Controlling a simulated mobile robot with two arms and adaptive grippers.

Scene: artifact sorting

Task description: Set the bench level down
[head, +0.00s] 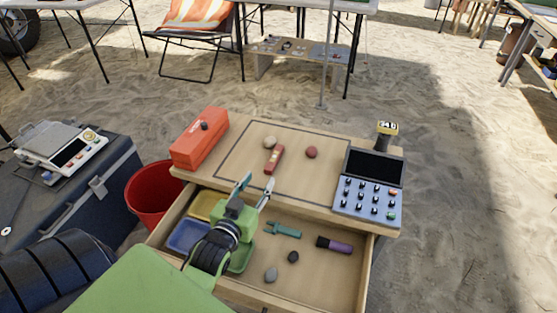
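A small red bar with a pale patch, which looks like the bench level (274,159), lies on the wooden bench top (232,163), inside a dark outlined rectangle. My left gripper (255,186) is over the front edge of the bench, just in front of the red bar. Its two fingers are spread apart with nothing visible between them. The fingertips appear apart from the bar. My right gripper is not in view.
A tan stone (270,142) and a red-brown stone (311,152) lie near the bar. An orange box (200,138) stands left, a keypad device (368,197) right. The open drawer (325,288) below holds coloured trays, a teal tool (284,230), a purple marker (335,245) and stones.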

